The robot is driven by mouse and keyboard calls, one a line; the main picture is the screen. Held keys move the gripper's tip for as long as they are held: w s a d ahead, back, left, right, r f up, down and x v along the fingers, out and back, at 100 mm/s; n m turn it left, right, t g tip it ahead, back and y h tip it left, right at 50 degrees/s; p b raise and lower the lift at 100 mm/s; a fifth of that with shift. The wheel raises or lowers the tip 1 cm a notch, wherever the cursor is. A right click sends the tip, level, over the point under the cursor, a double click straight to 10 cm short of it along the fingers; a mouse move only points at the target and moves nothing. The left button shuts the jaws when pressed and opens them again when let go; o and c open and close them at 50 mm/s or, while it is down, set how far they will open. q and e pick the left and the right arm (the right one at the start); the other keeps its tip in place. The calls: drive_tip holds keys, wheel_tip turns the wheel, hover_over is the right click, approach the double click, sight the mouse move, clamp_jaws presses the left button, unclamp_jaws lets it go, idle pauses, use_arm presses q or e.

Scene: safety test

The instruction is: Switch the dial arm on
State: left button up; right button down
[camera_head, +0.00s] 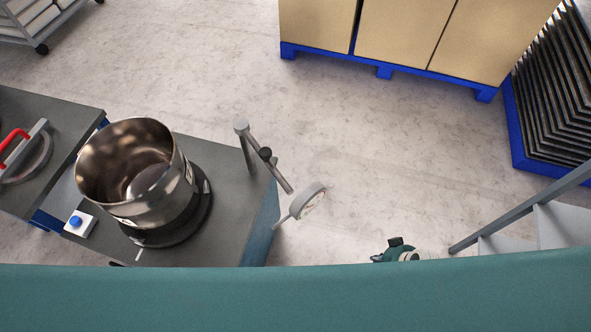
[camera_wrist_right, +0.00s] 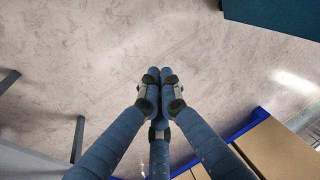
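The dial arm (camera_head: 262,155) is a grey post with a tilted rod and a dark knob, at the right edge of the grey worktop (camera_head: 225,160). A round pale dial (camera_head: 311,202) shows beside the worktop's right edge, below the rod's lower end. My right gripper (camera_head: 396,250) shows only in part in the head view, right of the dial and clear of it. In the right wrist view my right gripper (camera_wrist_right: 160,76) has its blue fingers drawn together, with nothing seen between them, over bare floor. My left gripper is not in view.
A steel pot (camera_head: 135,170) stands on a black round base (camera_head: 203,205) on the worktop. A white box with a blue button (camera_head: 77,222) is at its left. Cardboard boxes (camera_head: 400,35) stand on a blue pallet at the back. Grey stairs (camera_head: 560,222) are at the right. The middle floor is clear.

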drive_tip(key=w+a+r+t+y+b, duration=0.1)
drive_tip(key=w+a+r+y, duration=0.25)
drive_tip(key=w+r, duration=0.6)
drive_tip(key=w+a+r+t+y+b, duration=0.2)
drive_tip(key=w+a+r+y, duration=0.15)
drive_tip(key=w+r, duration=0.6)
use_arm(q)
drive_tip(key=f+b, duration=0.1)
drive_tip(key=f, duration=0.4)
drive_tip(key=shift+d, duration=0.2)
use_arm(e)
drive_tip(key=s+a+r+n+g+y, duration=0.1)
drive_tip(key=a+r+y, duration=0.1)
drive_tip(key=r, duration=0.5)
drive_tip(key=s+a+r+n+y, duration=0.1)
drive_tip(key=s+a+r, duration=0.1)
drive_tip(key=r, duration=0.6)
drive_tip(key=s+a+r+n+g+y, duration=0.1)
drive_tip(key=s+a+r+y, duration=0.1)
drive_tip(key=r, duration=0.6)
drive_tip(key=shift+s+a+n+g+y, duration=0.2)
drive_tip(key=shift+a+n+g+y, duration=0.1)
drive_tip(key=shift+a, duration=0.45)
drive_tip(key=shift+r, duration=0.1)
